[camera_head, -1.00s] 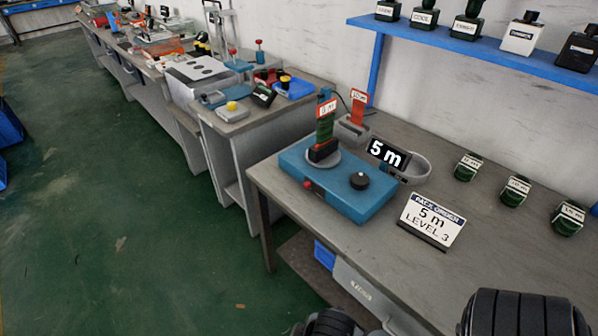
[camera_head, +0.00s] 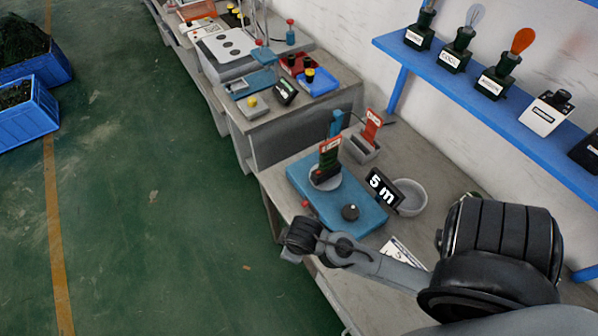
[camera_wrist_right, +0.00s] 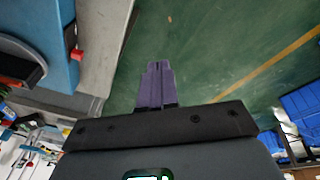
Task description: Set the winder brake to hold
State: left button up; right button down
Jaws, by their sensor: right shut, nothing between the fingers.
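The winder is a blue box (camera_head: 370,217) on the grey bench, with an upright dark and green piece carrying a tag (camera_head: 328,160) on its round plate and a black knob (camera_head: 350,212) on top. A small red knob (camera_head: 305,204) sticks out of its left side. In the right wrist view the red knob (camera_wrist_right: 77,54) shows beside the blue box (camera_wrist_right: 52,30). My right gripper (camera_wrist_right: 158,68) is shut and empty, to the right of the red knob and apart from it. The brake's setting cannot be read. My left gripper is not in view.
A "5 m" display (camera_head: 383,187) and a grey bowl (camera_head: 411,197) stand right of the winder. A sign (camera_head: 402,250) is partly hidden by my arm. A blue shelf (camera_head: 480,95) with labelled items runs along the wall.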

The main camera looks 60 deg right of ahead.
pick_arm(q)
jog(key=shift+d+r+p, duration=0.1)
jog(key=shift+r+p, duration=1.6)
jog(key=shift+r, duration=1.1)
pick_arm(e)
jog(key=w+d+m+g+y, duration=0.1)
jog(key=w+d+m+g, duration=0.1)
jog(key=w+d, duration=0.3)
jog(key=w+d+m+g+y, duration=0.1)
jog(key=w+d, duration=0.4)
jog(key=d, duration=0.6)
jog(key=w+d+m+g+y, duration=0.1)
jog(key=w+d+m+g, duration=0.2)
jog(key=w+d, duration=0.3)
jog(key=shift+d+f+m, duration=0.45)
jog(key=shift+d+m, duration=0.15)
jog(key=shift+d, duration=0.95)
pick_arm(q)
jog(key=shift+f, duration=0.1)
pick_arm(e)
jog(key=shift+f, duration=0.1)
